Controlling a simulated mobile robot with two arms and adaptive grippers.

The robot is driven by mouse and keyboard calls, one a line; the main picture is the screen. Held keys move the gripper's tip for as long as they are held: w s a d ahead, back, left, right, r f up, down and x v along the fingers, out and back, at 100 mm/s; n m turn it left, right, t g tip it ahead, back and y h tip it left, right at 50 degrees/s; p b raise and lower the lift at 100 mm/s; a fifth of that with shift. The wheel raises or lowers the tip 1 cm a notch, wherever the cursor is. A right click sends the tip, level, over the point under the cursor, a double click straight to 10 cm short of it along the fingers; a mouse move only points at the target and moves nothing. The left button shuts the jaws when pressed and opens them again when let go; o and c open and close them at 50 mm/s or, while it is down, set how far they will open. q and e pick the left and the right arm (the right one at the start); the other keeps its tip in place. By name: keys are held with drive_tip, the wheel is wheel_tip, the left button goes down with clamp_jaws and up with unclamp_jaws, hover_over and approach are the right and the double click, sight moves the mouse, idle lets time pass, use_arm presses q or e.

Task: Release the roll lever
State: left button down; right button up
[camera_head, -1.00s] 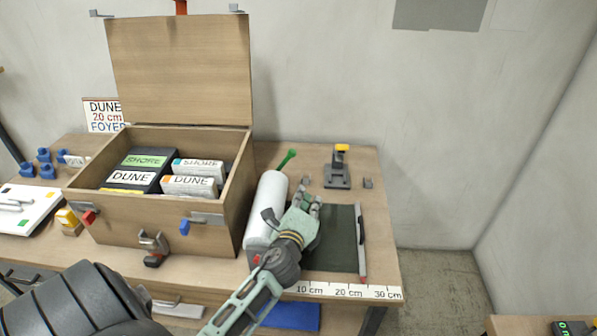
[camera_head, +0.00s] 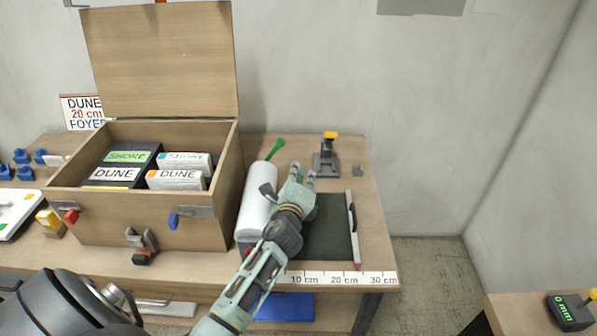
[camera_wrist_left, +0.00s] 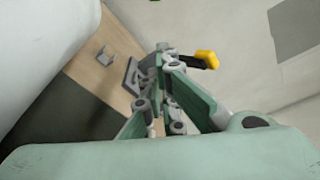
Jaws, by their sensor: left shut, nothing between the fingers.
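The white roll (camera_head: 257,212) lies on the table right of the wooden box. A green lever (camera_head: 275,149) sticks up at its far end. In the wrist view the roll (camera_wrist_left: 40,50) fills the left side, and only a speck of green shows at the top edge. My left gripper (camera_head: 303,172) is shut and empty, just right of the roll and nearer than the green lever, apart from that lever. Its closed fingers (camera_wrist_left: 160,60) also show in the wrist view. My right gripper is not in view.
A dark green mat (camera_head: 330,235) and a pen (camera_head: 353,228) lie to the right. The open wooden box (camera_head: 150,224) stands left.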

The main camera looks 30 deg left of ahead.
sight(277, 142)
use_arm(q)
drive_tip(key=r+b+x, duration=0.1)
drive_tip(key=x, duration=0.7)
drive_tip(key=s+a+p, duration=0.1)
drive_tip(key=s+a+r+p, duration=0.1)
drive_tip(key=shift+s+a+p, duration=0.25)
drive_tip(key=shift+s+p, duration=0.1)
drive_tip(key=shift+p, duration=0.05)
drive_tip(key=shift+f, duration=0.1)
drive_tip(key=shift+s+a+r+n, duration=0.1)
drive_tip(key=shift+a+r+n, duration=0.15)
drive_tip(key=shift+r+n, duration=0.2)
drive_tip(key=shift+s+a+r+n+t, duration=0.2)
drive_tip(key=shift+s+a+r+n, duration=0.2)
drive_tip(key=shift+a+r+n, duration=0.45)
drive_tip(key=shift+s+a+r+n+t, duration=0.2)
drive_tip(key=shift+s+a+r+n, duration=0.2)
drive_tip(key=shift+n, duration=0.8)
drive_tip(key=shift+s+a+r+n+t, duration=0.2)
drive_tip(key=shift+s+a+r+n, duration=0.2)
drive_tip(key=shift+a+r+n, duration=0.45)
drive_tip(key=shift+d+f, duration=0.15)
drive_tip(key=shift+d, duration=0.05)
drive_tip(key=shift+w, duration=0.1)
